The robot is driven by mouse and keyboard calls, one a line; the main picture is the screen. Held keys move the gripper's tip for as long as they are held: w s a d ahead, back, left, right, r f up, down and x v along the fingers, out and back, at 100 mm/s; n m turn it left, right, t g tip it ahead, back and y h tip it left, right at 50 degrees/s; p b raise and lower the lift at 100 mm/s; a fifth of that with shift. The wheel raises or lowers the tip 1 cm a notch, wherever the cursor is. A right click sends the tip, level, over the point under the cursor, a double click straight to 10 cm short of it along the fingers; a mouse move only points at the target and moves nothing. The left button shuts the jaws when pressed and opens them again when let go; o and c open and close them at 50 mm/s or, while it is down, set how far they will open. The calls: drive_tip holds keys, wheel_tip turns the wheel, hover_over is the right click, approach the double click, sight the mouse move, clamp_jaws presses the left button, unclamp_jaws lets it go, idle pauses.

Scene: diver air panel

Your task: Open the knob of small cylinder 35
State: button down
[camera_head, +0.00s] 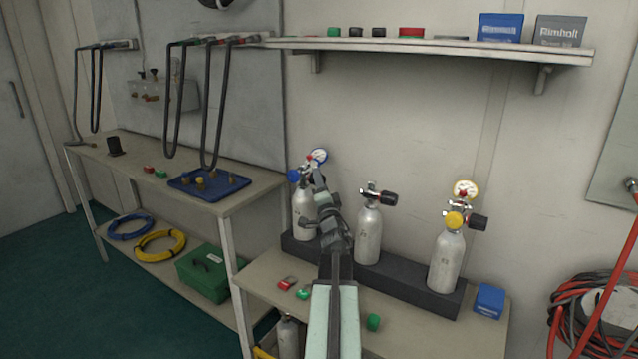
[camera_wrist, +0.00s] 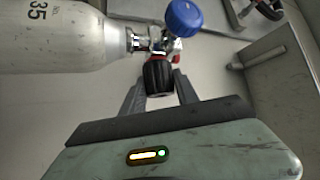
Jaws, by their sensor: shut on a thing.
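Small cylinder 35 (camera_wrist: 55,38) is pale grey metal, with "35" readable on its side in the wrist view. In the head view it is the leftmost standing cylinder (camera_head: 302,207), partly covered by my arm. Its black ribbed knob (camera_wrist: 158,75) sits between the two fingers of my gripper (camera_wrist: 161,92), which is shut on it. A round blue part (camera_wrist: 184,17) is on the valve beside the knob. In the head view my gripper (camera_head: 318,180) is at the cylinder's valve, and the knob is hidden there.
A middle cylinder (camera_head: 368,235) and a right cylinder (camera_head: 447,262) with a yellow cap stand in the same dark rack (camera_head: 410,290). A gauge (camera_head: 318,155) is above cylinder 35. A shelf (camera_head: 440,46) runs above. A bench with a blue tray (camera_head: 225,190) is at left.

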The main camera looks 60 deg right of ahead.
drive_tip(key=shift+d+f+n+t+b, duration=0.1)
drive_tip(key=shift+f+n+t+b, duration=0.1)
drive_tip(key=shift+n+t+b, duration=0.55)
drive_tip(key=shift+d+f+n+t+b, duration=0.15)
drive_tip(key=shift+n+t+b, duration=0.25)
drive_tip(key=shift+b, duration=0.55)
drive_tip(key=n+t+b, duration=0.2)
drive_tip(key=n+t, duration=0.1)
drive_tip(key=shift+a+r+n+y, duration=0.1)
drive_tip(key=shift+n+y, duration=0.15)
drive_tip(key=shift+y, duration=0.15)
drive_tip(key=shift+r+n+t+y+b, duration=0.1)
drive_tip(key=shift+n+t+y+b, duration=0.4)
drive_tip(key=shift+n, duration=0.4)
drive_tip(key=shift+a+r+n+t, duration=0.1)
drive_tip(key=shift+n+t, duration=0.15)
drive_tip(key=shift+n, duration=0.05)
drive_tip(key=c, duration=0.9)
unclamp_jaws()
